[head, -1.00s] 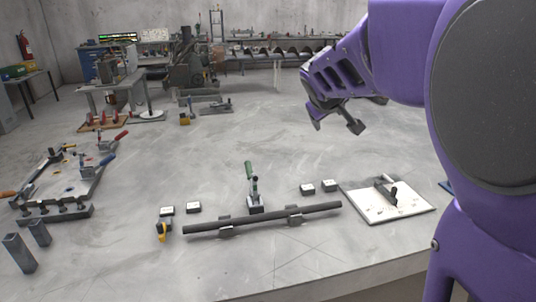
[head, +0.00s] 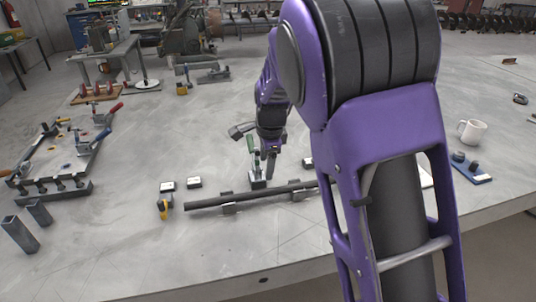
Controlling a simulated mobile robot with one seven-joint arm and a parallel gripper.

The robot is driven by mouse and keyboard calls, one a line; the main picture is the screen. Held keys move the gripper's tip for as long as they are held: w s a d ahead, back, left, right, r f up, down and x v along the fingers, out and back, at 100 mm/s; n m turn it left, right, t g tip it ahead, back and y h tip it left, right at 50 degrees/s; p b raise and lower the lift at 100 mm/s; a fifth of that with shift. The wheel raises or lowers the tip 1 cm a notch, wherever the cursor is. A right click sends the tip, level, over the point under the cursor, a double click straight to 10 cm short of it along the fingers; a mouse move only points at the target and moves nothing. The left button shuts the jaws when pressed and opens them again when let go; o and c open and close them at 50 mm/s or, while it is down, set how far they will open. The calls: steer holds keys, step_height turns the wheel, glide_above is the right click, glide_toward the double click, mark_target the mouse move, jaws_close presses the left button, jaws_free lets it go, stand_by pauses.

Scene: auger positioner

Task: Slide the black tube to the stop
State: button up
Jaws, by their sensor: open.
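The black tube (head: 262,194) lies nearly level across two low supports (head: 230,209) on the grey table. Its left end is near a small yellow-and-black piece (head: 163,208), with a gap between them; I cannot tell if this piece is the stop. The tube's right end is hidden behind my arm. A clamp with a green handle (head: 252,145) stands just behind the tube's middle. My gripper (head: 270,172) points down beside the clamp, at or just behind the tube, and is open. I cannot tell if it touches anything.
Small white-topped blocks (head: 194,183) sit behind the tube. A white mug (head: 471,132) and a blue piece (head: 472,168) are at right. The table's front is clear.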

mark_target(247, 194)
steer(key=b+x, duration=0.1)
steer(key=x, duration=1.2)
steer(key=shift+w+f+b, duration=0.2)
steer(key=shift+f+b, duration=0.15)
steer(key=shift+b, duration=0.05)
steer(key=shift+c, duration=0.3)
jaws_close()
steer(key=shift+a+r, duration=0.1)
steer(key=shift+a, duration=0.1)
stand_by(0.4)
steer(key=shift+s+a+p, duration=0.25)
steer(key=shift+a+p, duration=0.05)
steer(key=shift+a, duration=0.5)
steer(key=shift+s+a+p, duration=0.25)
steer(key=shift+a, duration=0.6)
steer(key=shift+s+a+p, duration=0.25)
steer(key=shift+a+p, duration=0.05)
steer(key=shift+a, duration=0.5)
stand_by(0.3)
steer(key=shift+o, duration=0.3)
jaws_free()
steer(key=shift+s, duration=0.1)
